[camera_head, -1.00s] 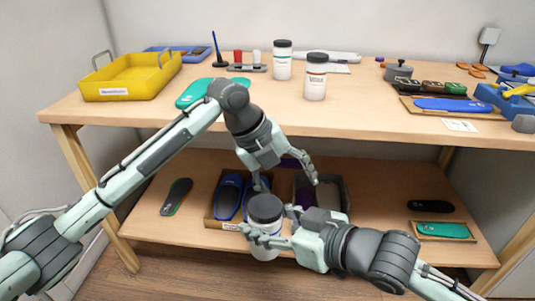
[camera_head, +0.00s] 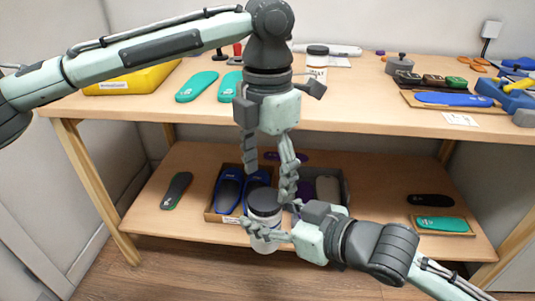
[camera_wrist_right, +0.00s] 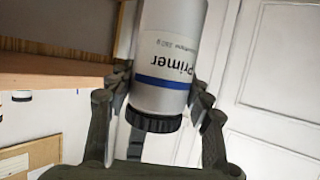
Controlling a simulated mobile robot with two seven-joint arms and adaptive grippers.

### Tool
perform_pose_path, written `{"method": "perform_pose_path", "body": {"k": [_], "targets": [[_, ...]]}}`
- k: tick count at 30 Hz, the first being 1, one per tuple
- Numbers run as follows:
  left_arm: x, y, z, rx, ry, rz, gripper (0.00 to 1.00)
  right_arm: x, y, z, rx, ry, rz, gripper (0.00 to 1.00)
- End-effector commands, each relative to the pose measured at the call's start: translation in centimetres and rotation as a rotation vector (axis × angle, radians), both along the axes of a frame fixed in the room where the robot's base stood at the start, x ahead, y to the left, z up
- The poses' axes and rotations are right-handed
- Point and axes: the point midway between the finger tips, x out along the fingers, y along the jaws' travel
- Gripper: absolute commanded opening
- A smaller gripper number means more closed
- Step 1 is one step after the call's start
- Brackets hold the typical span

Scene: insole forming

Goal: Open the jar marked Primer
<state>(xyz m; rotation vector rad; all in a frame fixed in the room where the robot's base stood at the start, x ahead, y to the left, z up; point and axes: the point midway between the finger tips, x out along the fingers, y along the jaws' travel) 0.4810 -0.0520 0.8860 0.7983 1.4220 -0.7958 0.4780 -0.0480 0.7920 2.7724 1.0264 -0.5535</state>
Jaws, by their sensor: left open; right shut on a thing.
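The white jar marked Primer (camera_wrist_right: 170,62) has a blue band and a dark ribbed lid (camera_wrist_right: 154,121), which is on it. The wrist view shows its label upside down. In the head view the jar (camera_head: 264,246) is held upright in front of the lower shelf, its lid (camera_head: 264,202) facing up. My right gripper (camera_head: 258,232) is shut around its body from the right, with a finger on each side in the wrist view. My left gripper (camera_head: 268,184) is open and points down just above the lid; I cannot tell whether it touches.
Another dark-lidded jar (camera_head: 317,62) stands on the tabletop behind my left arm. Teal insoles (camera_head: 197,86) and a yellow bin (camera_head: 125,80) are at the left. The lower shelf (camera_head: 375,200) behind the jar holds a box of blue insoles (camera_head: 229,190) and a dark box.

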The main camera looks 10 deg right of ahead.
Motion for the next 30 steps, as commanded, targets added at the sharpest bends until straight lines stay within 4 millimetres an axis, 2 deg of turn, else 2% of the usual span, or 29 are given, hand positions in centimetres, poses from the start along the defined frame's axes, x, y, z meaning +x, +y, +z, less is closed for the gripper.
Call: {"method": "perform_pose_path", "body": {"k": [6, 17, 30], "targets": [[0.0, 0.0, -2.5, -0.001, 0.001, 0.002, 0.68, 0.0, 0.0, 0.1, 0.001, -0.003, 0.000, 0.00], [0.0, 0.0, -3.1, -0.002, -0.001, 0.003, 0.68, 0.0, 0.0, 0.1, 0.001, -0.003, 0.000, 0.00], [0.0, 0.0, -3.1, -0.002, -0.001, 0.003, 0.16, 0.0, 0.0, 0.1, 0.001, -0.003, 0.000, 0.00]]}}
